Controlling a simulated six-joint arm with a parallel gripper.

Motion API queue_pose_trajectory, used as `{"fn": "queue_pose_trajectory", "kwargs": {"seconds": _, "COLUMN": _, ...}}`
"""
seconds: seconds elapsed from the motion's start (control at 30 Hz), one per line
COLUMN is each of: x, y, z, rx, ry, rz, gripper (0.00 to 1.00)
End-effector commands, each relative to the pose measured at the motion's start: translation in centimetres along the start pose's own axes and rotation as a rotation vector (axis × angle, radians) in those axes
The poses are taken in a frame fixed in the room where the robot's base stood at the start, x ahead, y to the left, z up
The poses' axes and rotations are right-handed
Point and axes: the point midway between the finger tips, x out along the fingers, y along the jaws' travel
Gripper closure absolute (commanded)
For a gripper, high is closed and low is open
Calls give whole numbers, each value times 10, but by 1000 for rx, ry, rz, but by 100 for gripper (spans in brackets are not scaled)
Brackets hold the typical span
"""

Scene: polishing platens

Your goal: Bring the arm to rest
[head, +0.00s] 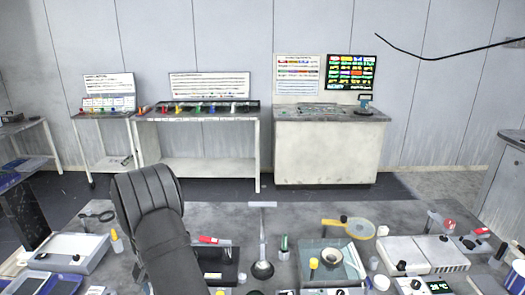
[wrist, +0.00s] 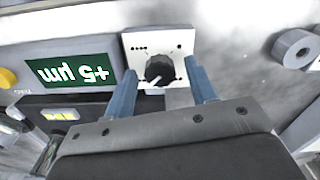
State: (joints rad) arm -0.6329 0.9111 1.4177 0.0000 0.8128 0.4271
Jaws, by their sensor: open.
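My gripper (wrist: 161,72) is open in the wrist view. Its two blue fingers stand on either side of a black rotary knob (wrist: 159,70) on a white plate (wrist: 184,42). The fingers look apart from the knob, though I cannot tell how far they are above the plate. Nothing is held between them. In the head view my dark arm rises over the workbench (head: 205,215) left of centre, and the gripper itself is hidden there.
A green "+5 µm" display (wrist: 75,75) sits left of the knob, and a grey ring-shaped part (wrist: 296,48) lies to the right. In the head view a yellow round-headed tool (head: 358,228), a white box (head: 70,250) and several small items crowd the bench.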

Motion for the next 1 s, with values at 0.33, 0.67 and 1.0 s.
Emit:
{"fn": "queue_pose_trajectory", "kwargs": {"seconds": 0.33, "x": 0, "y": 0, "z": 0, "rx": -276, "ry": 0, "rz": 0, "gripper": 48}}
{"fn": "queue_pose_trajectory", "kwargs": {"seconds": 0.67, "x": 0, "y": 0, "z": 0, "rx": -540, "ry": 0, "rz": 0, "gripper": 48}}
{"fn": "queue_pose_trajectory", "kwargs": {"seconds": 1.0, "x": 0, "y": 0, "z": 0, "rx": -808, "ry": 0, "rz": 0, "gripper": 48}}
